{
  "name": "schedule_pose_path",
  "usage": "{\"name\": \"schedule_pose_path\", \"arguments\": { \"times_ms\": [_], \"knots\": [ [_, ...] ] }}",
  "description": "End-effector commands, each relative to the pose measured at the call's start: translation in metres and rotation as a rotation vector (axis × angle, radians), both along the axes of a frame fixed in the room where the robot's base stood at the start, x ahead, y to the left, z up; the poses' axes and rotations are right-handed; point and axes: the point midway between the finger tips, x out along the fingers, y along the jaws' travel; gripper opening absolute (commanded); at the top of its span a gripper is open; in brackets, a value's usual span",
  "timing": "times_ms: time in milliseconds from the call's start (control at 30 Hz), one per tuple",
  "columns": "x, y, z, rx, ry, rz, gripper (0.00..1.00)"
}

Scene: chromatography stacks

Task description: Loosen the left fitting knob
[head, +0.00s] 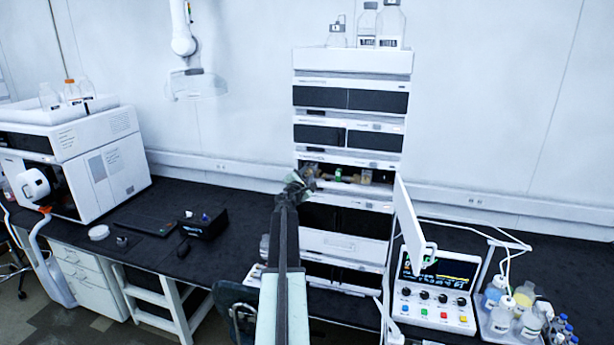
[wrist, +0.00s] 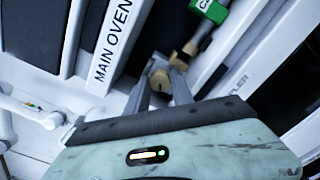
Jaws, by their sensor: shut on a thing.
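The left fitting knob is a small tan cylinder (wrist: 160,78) in the wrist view, between the two fingertips of my gripper (wrist: 159,85). My gripper is shut on it. In the head view my gripper (head: 298,184) reaches the left end of the open compartment in the stack and mostly hides this knob. A green-labelled column (head: 338,174) lies across the compartment, and its green label also shows at the top of the wrist view (wrist: 206,10). A second tan piece (wrist: 190,48) sits near the column's end. The knob's turn angle cannot be told.
The white instrument stack (head: 353,60) carries bottles on top. An open white door panel (head: 408,222) juts out on the right, with a control box (head: 436,290) and bottle tray (head: 515,318) beyond it. A large white instrument (head: 80,155) stands at the left.

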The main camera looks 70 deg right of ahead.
Motion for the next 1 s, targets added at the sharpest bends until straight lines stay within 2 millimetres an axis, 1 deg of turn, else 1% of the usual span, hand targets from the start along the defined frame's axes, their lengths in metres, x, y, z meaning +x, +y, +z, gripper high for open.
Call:
{"name": "schedule_pose_path", "arguments": {
  "times_ms": [67,100,133,433,567,667,800,900,1000],
  "knots": [
    [0.001,-0.001,0.001,-0.002,0.002,0.001,0.00],
    [0.000,-0.001,0.001,-0.002,0.002,0.001,0.31],
    [0.001,-0.001,0.001,-0.001,0.002,0.002,0.37],
    [0.000,0.000,0.000,-0.001,0.000,0.001,0.37],
    [-0.001,0.008,0.000,-0.001,-0.001,0.001,0.37],
    [-0.002,0.023,0.000,0.000,-0.001,0.001,0.37],
    [-0.004,0.052,0.000,0.000,0.000,0.003,0.37],
    [-0.005,0.070,0.000,0.000,0.000,0.001,0.37],
    [-0.005,0.078,0.000,0.000,0.000,0.001,0.37]
  ]
}}
